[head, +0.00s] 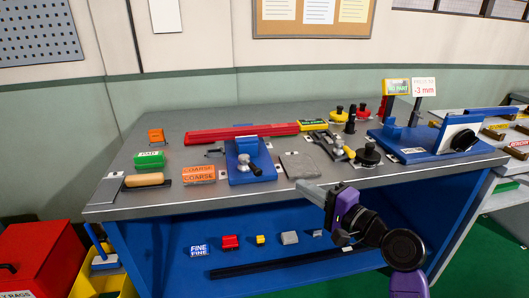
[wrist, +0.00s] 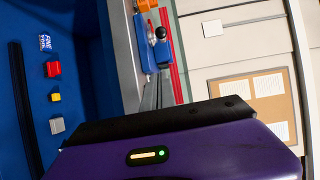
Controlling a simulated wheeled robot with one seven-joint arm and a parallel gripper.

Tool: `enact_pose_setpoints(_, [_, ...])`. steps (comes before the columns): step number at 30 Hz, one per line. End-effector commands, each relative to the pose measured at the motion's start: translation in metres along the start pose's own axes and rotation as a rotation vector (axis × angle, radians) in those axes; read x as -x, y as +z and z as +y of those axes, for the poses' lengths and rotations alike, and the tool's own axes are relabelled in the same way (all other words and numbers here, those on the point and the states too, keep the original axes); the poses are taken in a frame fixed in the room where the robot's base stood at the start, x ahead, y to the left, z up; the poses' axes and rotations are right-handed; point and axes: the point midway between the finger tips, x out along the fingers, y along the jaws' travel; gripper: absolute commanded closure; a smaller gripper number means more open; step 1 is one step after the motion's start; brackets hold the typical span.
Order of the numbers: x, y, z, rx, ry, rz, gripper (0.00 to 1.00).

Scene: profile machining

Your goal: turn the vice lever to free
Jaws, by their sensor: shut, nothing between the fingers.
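The blue vice (head: 240,172) stands near the front middle of the bench. A small lever with a dark knob (head: 256,170) is on its front side. In the wrist view the vice (wrist: 146,52) shows sideways at top centre, with the black knob (wrist: 160,33) beside it. A long red bar (head: 225,134) lies behind and across the vice. My gripper (head: 308,190) is in front of the bench edge, right of the vice and apart from it. It is shut and empty. The lever's exact angle is too small to tell.
Orange COARSE blocks (head: 198,175) and a wooden-handled file (head: 146,180) lie left of the vice. A grey plate (head: 299,165) and a black-knobbed clamp (head: 367,154) lie to its right. The blue fixture (head: 425,142) stands farther right. Small blocks sit on the lower shelf.

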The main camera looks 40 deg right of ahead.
Motion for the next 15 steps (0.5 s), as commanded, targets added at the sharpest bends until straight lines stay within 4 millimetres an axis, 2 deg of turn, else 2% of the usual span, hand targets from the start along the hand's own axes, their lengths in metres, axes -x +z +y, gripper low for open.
enact_pose_setpoints(1, [0.002,-0.003,-0.011,-0.009,-0.015,-0.003,1.00])
enact_pose_setpoints(2, [0.002,-0.003,-0.013,-0.013,-0.022,-0.006,1.00])
enact_pose_setpoints(7, [-0.010,-0.003,-0.016,-0.017,-0.031,-0.012,1.00])
enact_pose_setpoints(15, [-0.059,-0.002,-0.017,-0.017,-0.030,-0.012,1.00])
